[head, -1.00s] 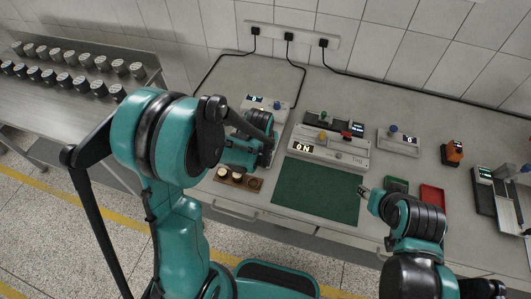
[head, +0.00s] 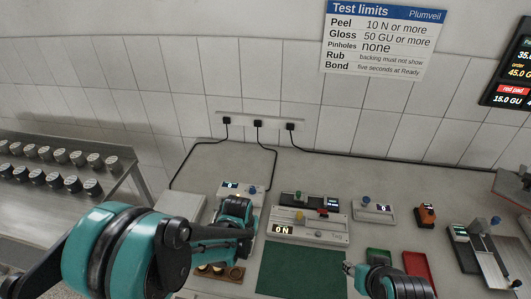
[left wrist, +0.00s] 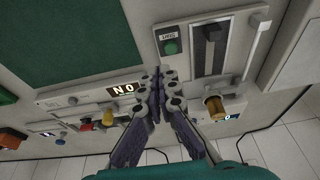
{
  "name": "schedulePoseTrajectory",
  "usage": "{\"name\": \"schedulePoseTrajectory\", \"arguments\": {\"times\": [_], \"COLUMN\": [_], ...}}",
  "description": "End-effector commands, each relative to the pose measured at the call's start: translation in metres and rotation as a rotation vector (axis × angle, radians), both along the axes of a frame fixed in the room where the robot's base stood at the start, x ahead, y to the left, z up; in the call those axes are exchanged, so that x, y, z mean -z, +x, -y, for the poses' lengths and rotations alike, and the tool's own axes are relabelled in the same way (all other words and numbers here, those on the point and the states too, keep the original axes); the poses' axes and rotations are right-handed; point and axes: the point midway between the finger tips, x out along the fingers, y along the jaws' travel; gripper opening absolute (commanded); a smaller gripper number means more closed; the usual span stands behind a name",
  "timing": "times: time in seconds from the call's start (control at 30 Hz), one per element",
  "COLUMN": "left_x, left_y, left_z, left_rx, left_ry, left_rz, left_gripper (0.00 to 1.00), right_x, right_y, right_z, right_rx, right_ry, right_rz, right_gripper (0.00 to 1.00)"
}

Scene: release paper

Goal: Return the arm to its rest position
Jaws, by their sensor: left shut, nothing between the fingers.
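My left arm (head: 125,250) comes in from the left in the head view, teal and black, and its wrist (head: 235,212) is over the bench beside the tag device. The left fingertips are hidden there behind the wrist. In the left wrist view my left gripper (left wrist: 160,76) is shut and empty, its two fingers together just above the device fronts. My right gripper (head: 347,268) is at the right edge of the green mat (head: 300,275); its fingers are too small to judge. The right forearm (head: 395,285) is at the bottom edge.
The tag device (head: 325,233) with its lit display stands behind the mat. A device with a blue knob (head: 372,209), an orange tool (head: 426,215) and a red tray (head: 418,266) are to the right. A wooden holder (head: 220,272) is below the left wrist. Black jars (head: 60,156) stand on the left shelf.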

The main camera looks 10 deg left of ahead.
Motion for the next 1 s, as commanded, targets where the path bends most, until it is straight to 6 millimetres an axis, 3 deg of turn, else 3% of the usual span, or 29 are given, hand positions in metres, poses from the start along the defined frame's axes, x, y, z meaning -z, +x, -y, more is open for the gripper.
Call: {"name": "schedulePoseTrajectory", "arguments": {"times": [0.17, 0.33, 0.63, 0.8, 1.0], "left_x": [-0.004, -0.024, -0.053, -0.052, -0.046], "left_y": [-0.003, -0.021, -0.081, -0.117, -0.142], "left_z": [-0.002, -0.011, -0.030, -0.039, -0.043], "left_rx": [-0.001, -0.006, -0.020, -0.028, -0.033], "left_ry": [-0.001, -0.005, -0.010, -0.009, -0.006], "left_rz": [0.010, 0.059, 0.188, 0.256, 0.308], "left_gripper": [0.00, 0.00, 0.00, 0.00, 0.00], "right_x": [0.005, 0.026, 0.072, 0.094, 0.108], "right_y": [0.000, 0.000, 0.000, 0.000, 0.000], "right_z": [0.000, 0.000, 0.000, 0.000, 0.000], "right_rx": [0.000, 0.000, 0.000, 0.000, 0.000], "right_ry": [0.000, 0.000, 0.000, 0.000, 0.000], "right_rz": [0.000, 0.000, 0.000, 0.000, 0.000], "right_gripper": [0.40, 0.40, 0.40, 0.40, 0.40]}}
